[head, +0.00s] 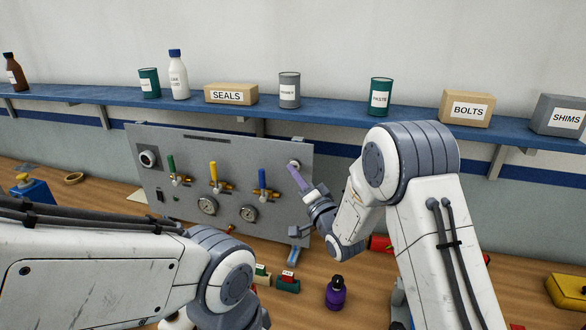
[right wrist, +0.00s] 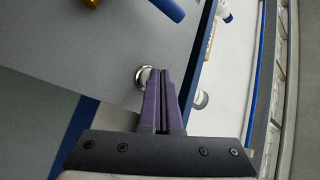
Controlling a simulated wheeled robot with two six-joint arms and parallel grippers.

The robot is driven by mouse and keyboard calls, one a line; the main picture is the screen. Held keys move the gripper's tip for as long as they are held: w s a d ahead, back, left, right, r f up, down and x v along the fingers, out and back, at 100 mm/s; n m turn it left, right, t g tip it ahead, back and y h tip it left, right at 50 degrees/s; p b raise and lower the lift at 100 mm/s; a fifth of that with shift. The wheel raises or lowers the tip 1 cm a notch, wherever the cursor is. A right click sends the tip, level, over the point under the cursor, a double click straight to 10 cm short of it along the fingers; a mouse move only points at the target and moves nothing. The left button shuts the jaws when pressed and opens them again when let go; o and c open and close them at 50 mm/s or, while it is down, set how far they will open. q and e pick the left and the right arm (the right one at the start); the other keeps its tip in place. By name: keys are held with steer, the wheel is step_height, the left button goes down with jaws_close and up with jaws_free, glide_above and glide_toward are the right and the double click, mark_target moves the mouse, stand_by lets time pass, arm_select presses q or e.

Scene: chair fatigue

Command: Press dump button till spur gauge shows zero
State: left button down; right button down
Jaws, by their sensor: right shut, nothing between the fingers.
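A grey panel (head: 185,150) stands on the bench with green, yellow and blue valve handles and two round dial gauges, the left one (head: 207,206) and the right one (head: 249,213). Their needles are too small to read, and I cannot tell which is the spur gauge. A round metal-ringed button (head: 294,163) sits at the panel's upper right; it also shows in the right wrist view (right wrist: 142,76). My right gripper (head: 293,170) is shut and empty, its purple fingertips (right wrist: 160,72) at the button. I cannot tell whether they touch it. My left gripper is out of view.
A blue shelf (head: 335,106) above the panel holds bottles, cans and labelled boxes. A purple bottle (head: 336,294) stands on the bench in front, with small labelled blocks (head: 287,283) to its left. A yellow case (head: 568,291) is at right.

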steer(key=shift+w+d, duration=0.15)
steer(key=shift+w, duration=0.2)
stand_by(0.6)
steer(key=shift+s+b, duration=0.15)
steer(key=shift+b, duration=0.15)
steer(key=shift+s+a, duration=0.25)
steer(key=shift+s, duration=0.35)
steer(key=shift+b, duration=0.3)
steer(key=shift+s+a+b, duration=0.25)
steer(key=shift+s, duration=0.55)
steer(key=shift+s+a+b, duration=0.25)
steer(key=shift+s+b, duration=0.05)
steer(key=shift+s, duration=0.5)
steer(key=shift+s+a+b, duration=0.25)
steer(key=shift+s, duration=0.55)
